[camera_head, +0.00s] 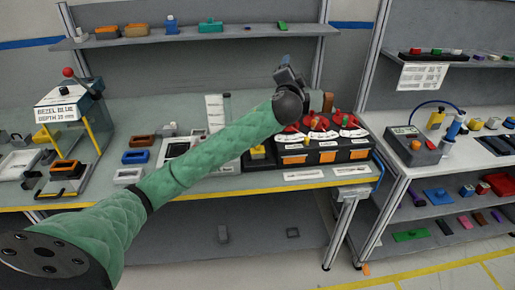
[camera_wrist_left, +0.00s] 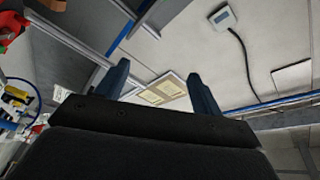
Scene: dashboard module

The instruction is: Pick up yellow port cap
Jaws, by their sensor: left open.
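My left gripper (camera_head: 285,66) is raised above the back of the bench, in front of the shelf upright. In the left wrist view the gripper (camera_wrist_left: 161,84) has its two fingers apart with nothing between them, and it faces the ceiling. The black dashboard module (camera_head: 322,150) stands on the bench below, with red parts, white dials and orange panels; my arm covers part of its left side. A small yellow piece (camera_head: 257,151) shows at the module's left end; I cannot tell whether it is the yellow port cap. My right gripper is not in view.
The bench (camera_head: 215,186) has a yellow front edge and carries several bins at the left, including a blue bin (camera_head: 136,157). A press stand (camera_head: 72,112) is at far left. A shelf (camera_head: 190,35) runs above. A side bench (camera_head: 480,150) holds a tester (camera_head: 413,145).

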